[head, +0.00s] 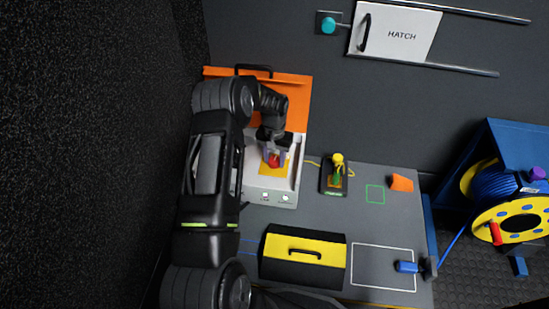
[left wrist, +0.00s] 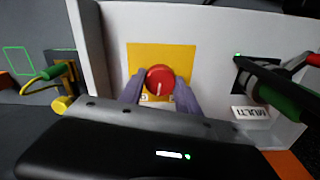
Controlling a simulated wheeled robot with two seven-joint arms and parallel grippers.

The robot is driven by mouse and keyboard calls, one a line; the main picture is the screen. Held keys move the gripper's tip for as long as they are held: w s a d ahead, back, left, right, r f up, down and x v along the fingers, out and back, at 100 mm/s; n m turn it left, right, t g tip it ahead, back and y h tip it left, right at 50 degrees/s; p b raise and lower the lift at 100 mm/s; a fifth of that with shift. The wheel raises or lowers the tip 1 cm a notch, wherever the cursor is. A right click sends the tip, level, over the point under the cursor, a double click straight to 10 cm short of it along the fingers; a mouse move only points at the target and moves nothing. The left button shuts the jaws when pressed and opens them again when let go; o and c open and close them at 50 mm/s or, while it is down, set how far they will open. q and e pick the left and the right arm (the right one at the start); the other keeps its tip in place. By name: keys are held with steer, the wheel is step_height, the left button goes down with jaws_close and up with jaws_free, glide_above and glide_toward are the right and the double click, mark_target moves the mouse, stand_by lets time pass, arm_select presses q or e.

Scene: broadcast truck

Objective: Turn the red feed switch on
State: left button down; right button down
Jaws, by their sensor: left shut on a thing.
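The red feed switch (head: 273,160) is a round red knob on a yellow plate (left wrist: 140,54) set in a white panel. In the left wrist view the knob (left wrist: 159,77) has a white pointer line toward the bottom of the picture. My left gripper (head: 272,157) reaches down onto the knob. Its two purple-grey fingers sit on either side of the knob and are shut on it. The fingers cover part of the plate and its small markings. My right gripper is not in view.
An orange lid (head: 298,92) stands behind the white panel (head: 279,199). A socket with a yellow-green plug (head: 337,167) is to its right. A black and yellow case (head: 303,257) is in front.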

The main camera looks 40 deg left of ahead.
mark_target(274, 160)
arm_select(q)
steer(key=m, duration=0.6)
steer(key=shift+m, duration=0.3)
stand_by(0.4)
steer(key=c, duration=0.9)
jaws_free()
steer(key=shift+o, duration=0.2)
steer(key=shift+r, duration=0.1)
step_height(274, 160, up, 8)
steer(key=p, duration=0.3)
steer(key=shift+f, duration=0.2)
